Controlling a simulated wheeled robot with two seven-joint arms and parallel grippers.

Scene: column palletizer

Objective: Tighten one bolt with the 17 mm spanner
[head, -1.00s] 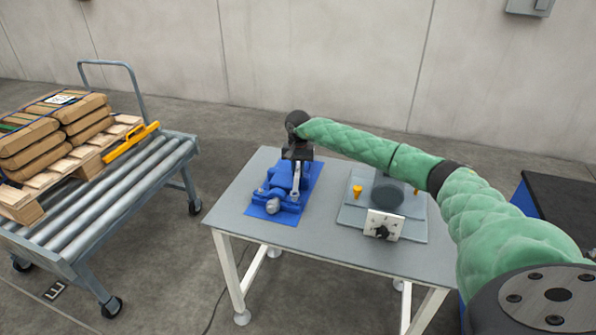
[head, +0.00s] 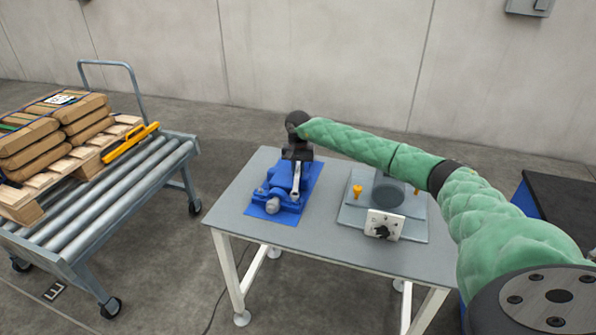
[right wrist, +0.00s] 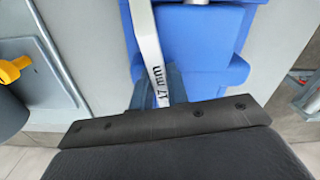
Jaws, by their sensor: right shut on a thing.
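The silver spanner, marked "17 mm" (right wrist: 149,45), runs away from my right gripper over a blue machine part in the right wrist view. My right gripper (head: 297,160) is shut on the spanner (head: 295,183) by its handle. In the head view the spanner points toward the front of the blue part (head: 277,197), which lies on a blue mat (head: 259,214) on the grey table. The spanner's far end is too small to tell if it sits on a bolt. No bolt shows clearly. My left gripper is out of view.
A grey fixture plate (head: 411,232) with yellow knobs and a white dial panel (head: 384,225) stands at the table's right. A roller cart (head: 120,205) with a pallet of brown sacks is at left. The table (head: 240,191) is bare around the mat.

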